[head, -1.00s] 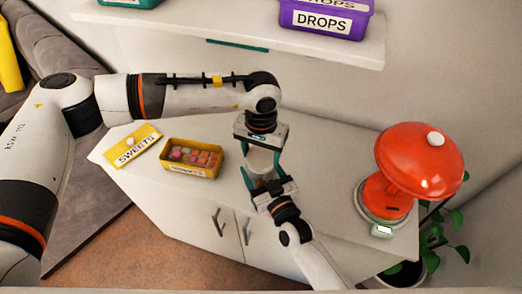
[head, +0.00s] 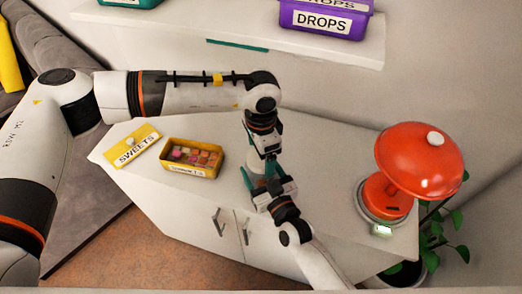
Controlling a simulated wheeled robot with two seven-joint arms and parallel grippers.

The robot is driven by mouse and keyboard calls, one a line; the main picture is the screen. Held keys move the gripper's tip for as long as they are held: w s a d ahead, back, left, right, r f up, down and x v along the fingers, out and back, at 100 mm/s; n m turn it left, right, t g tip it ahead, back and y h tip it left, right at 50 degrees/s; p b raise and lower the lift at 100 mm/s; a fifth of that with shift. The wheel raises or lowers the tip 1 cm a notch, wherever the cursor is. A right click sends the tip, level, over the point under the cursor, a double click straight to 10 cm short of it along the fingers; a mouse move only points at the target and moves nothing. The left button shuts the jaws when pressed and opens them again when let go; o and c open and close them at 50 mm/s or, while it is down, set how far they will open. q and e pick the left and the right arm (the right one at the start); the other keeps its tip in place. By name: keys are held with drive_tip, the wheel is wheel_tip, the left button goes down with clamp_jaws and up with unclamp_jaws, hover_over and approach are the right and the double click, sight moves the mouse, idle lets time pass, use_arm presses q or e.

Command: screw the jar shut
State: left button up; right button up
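The pale jar (head: 257,166) stands on the white cabinet top near the middle, mostly covered by my grippers. My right gripper (head: 262,172) reaches in from the front, its teal fingers on either side of the jar's body. It looks shut on the jar. My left gripper (head: 263,150) is directly above the jar, pointing down over its top. Its fingertips and any lid between them are hidden, so I cannot tell how it is closed.
A yellow tin of sweets (head: 188,172) sits open left of the jar, with its yellow SWEETS lid (head: 133,148) beside it. A red scale-like device (head: 418,160) stands at the right. A shelf with a purple DROPS box (head: 325,22) hangs behind. Bare cabinet top lies right of the jar.

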use_arm(q)
drive_tip(key=shift+r, duration=2.2)
drive_tip(key=shift+c, duration=0.4)
